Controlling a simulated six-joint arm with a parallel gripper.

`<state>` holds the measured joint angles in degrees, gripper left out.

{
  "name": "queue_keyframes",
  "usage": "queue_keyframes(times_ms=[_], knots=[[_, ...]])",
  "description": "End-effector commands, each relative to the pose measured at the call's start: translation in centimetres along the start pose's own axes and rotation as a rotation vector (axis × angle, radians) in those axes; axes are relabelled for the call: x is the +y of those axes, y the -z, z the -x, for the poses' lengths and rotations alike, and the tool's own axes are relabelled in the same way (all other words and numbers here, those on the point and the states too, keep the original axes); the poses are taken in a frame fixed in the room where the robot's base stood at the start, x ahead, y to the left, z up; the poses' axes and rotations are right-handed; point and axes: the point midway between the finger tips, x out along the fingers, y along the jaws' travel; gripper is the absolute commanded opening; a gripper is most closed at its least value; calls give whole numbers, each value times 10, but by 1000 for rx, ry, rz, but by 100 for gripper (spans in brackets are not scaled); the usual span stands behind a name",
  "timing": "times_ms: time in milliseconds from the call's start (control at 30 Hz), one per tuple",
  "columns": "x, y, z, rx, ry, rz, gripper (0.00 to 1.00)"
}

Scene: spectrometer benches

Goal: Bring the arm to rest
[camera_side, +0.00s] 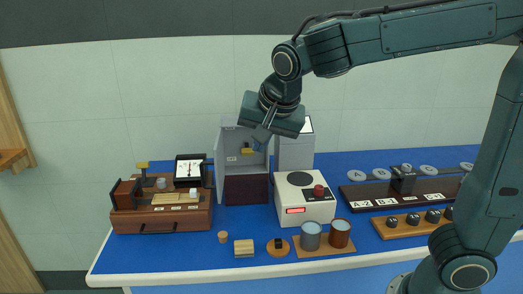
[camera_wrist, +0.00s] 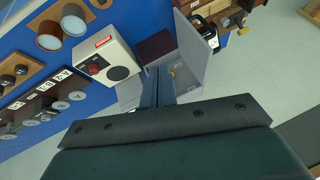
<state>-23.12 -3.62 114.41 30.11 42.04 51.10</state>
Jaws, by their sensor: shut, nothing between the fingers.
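My gripper (camera_side: 261,137) hangs in the air above the blue bench, in front of the open grey cabinet (camera_side: 227,158) in the side view. Its fingers are shut with nothing held. In the wrist view the closed fingers (camera_wrist: 158,74) point toward the cabinet (camera_wrist: 190,51) and its pale open door or wall. A small yellow item (camera_side: 247,151) shows inside the cabinet, close behind the gripper in the picture; I cannot tell the gap between them.
A white instrument (camera_side: 303,212) with a red knob stands right of the cabinet. A wooden box (camera_side: 160,217) and a dial meter (camera_side: 190,168) stand left. Two cups (camera_side: 311,236) sit in front. Racks of dark knobs (camera_side: 412,220) and grey discs lie right. The air above the bench is free.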

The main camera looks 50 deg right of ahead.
Motion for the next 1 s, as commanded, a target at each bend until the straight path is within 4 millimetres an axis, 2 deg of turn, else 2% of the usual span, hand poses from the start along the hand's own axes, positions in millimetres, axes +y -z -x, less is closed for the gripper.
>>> queue_keyframes(times_ms=[33, 367, 700, 900, 1000], knots=[[13, 3, 7, -10, 7, 37, 0], [88, -7, 36, -76, 61, 340, 0], [156, -43, 57, -106, 133, 665, 0], [182, -64, 61, -108, 165, 816, 0], [189, -71, 62, -108, 174, 860, 0]])
